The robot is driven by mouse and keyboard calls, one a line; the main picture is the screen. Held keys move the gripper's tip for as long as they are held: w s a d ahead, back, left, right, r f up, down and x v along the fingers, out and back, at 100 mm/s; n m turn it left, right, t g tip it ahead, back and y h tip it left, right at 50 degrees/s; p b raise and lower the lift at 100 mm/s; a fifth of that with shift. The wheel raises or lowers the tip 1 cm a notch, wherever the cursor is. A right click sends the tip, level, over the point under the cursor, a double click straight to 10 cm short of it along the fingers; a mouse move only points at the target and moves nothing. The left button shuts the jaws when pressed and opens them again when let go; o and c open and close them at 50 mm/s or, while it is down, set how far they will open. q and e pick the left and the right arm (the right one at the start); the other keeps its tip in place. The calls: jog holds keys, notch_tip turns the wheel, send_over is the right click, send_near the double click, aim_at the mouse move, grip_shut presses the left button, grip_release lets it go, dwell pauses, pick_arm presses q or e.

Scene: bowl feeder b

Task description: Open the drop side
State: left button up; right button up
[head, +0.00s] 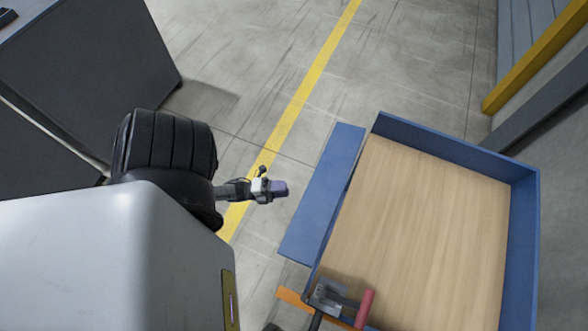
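The drop side (322,195) is a long blue panel along the left of a blue-walled bed with a wooden floor (430,220). It appears tilted outward, with its far end apart from the bed's corner; its exact angle is hard to tell. My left gripper (278,188) is left of the panel, over the floor, with a small gap in the picture between its purple tip and the panel. Its finger opening is too small to judge. I cannot make out my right gripper.
A grey block with a red grip (365,308) and an orange bar (290,297) are at the bed's near left corner. Dark cabinets (85,65) stand upper left. A yellow post (535,60) is upper right. Open concrete floor with a yellow line (300,90) lies beyond the panel.

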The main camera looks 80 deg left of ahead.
pick_arm(q)
jog(key=shift+v, duration=0.75)
